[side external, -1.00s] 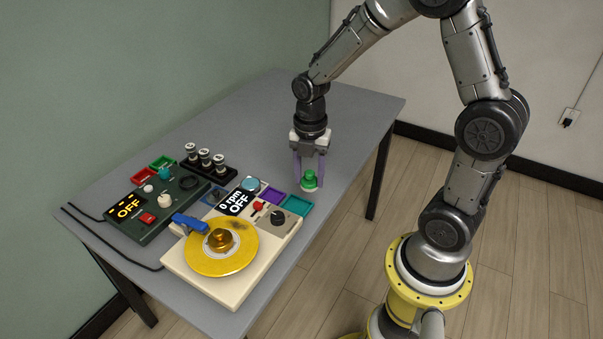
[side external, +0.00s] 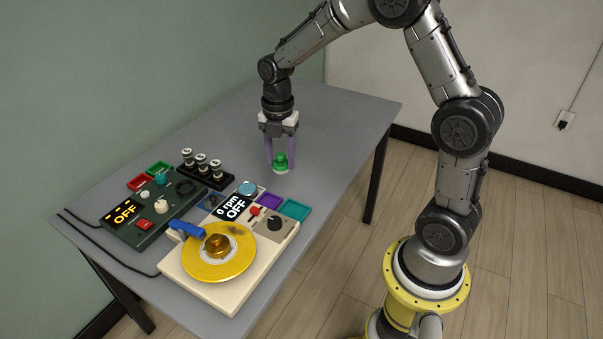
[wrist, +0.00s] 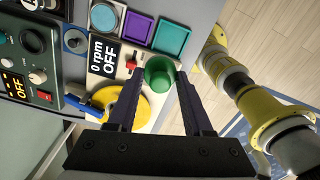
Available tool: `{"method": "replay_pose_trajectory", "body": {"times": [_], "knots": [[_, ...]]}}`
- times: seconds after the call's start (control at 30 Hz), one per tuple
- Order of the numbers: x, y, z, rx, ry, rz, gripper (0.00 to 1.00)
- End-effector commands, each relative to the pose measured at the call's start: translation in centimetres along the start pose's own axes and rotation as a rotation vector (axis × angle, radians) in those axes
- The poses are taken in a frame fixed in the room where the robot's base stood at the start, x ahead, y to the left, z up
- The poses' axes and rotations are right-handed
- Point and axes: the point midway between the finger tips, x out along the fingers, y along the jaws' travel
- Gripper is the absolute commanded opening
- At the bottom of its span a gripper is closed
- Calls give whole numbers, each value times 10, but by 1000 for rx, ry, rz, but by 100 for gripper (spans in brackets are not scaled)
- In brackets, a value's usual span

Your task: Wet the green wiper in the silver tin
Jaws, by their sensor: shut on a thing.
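The green wiper (side external: 280,161) has a green knob-like body and a pale underside. My gripper (side external: 281,154) is shut on it, with the purple fingers on either side, and it hangs upright over the bare table behind the cream machine. In the wrist view the wiper (wrist: 159,73) shows between the fingertips (wrist: 160,78). The silver tin (side external: 247,188) is a round, shallow tin with a pale blue inside, at the back of the cream machine. It also shows in the wrist view (wrist: 104,17), up and left of the wiper. The wiper and tin are apart.
The cream machine (side external: 208,279) carries a yellow disc (side external: 229,264), a blue arm (side external: 187,229), and a display reading 0 rpm OFF. Purple (side external: 270,200) and teal (side external: 295,210) trays lie beside the tin. A dark green control box (side external: 140,218) and black rack (side external: 213,177) stand left.

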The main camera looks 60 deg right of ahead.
Motion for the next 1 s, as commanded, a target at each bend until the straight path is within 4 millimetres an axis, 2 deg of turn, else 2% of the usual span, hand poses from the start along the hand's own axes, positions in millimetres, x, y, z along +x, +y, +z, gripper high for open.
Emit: {"method": "replay_pose_trajectory", "body": {"times": [0.03,0.2,0.4,0.53,1.0], "knots": [[1,18,8,0,0,-1,6],[8,70,28,-1,1,-3,6],[32,114,44,-6,2,-4,6],[51,126,47,-10,3,-6,6],[90,124,45,-12,2,-4,6]]}}
